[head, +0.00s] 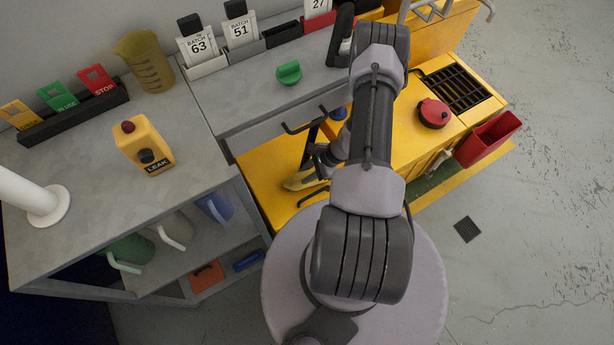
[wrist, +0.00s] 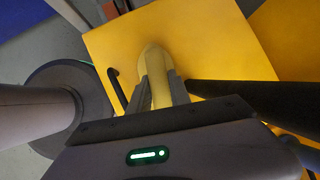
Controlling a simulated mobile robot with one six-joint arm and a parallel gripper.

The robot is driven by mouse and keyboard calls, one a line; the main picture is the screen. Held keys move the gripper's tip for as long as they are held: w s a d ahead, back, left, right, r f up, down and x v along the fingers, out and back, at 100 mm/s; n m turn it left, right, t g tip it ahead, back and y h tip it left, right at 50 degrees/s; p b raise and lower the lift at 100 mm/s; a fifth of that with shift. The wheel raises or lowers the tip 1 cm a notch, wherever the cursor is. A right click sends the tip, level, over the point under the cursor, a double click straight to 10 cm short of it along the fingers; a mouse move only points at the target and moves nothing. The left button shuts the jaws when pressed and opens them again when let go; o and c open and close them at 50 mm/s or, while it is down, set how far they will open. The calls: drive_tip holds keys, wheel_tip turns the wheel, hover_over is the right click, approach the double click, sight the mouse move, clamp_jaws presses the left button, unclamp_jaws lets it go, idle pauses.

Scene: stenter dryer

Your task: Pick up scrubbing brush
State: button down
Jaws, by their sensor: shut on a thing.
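The scrubbing brush (wrist: 155,66), as I take it, shows in the wrist view as a pale yellow rounded body between my two grey fingers. My gripper (wrist: 160,88) is shut on it. Its lower part is hidden by the fingers and the gripper body, and I see no bristles. In the head view, my gripper (head: 316,168) is low over the yellow surface, partly hidden by my arm. A yellowish piece, probably the brush (head: 299,181), shows beside it. I cannot tell whether the brush touches the surface.
A black hook (head: 303,121) stands close by. The yellow machine (head: 268,172) lies under my gripper, with a red cap (head: 433,113) and a red bin (head: 488,139) to the right. A grey bench (head: 90,190) holds a yellow LEAK box (head: 144,146) at left.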

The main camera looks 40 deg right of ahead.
drive_tip(key=shift+r, duration=0.1)
wheel_tip(320, 180, up, 7)
drive_tip(key=p, duration=0.3)
drive_tip(key=shift+p, duration=0.3)
drive_tip(key=s+d+p, duration=0.3)
drive_tip(key=s+d, duration=0.9)
drive_tip(key=d, duration=0.1)
drive_tip(key=shift+d, duration=0.2)
drive_tip(key=c, duration=1.8)
unclamp_jaws()
clamp_jaws()
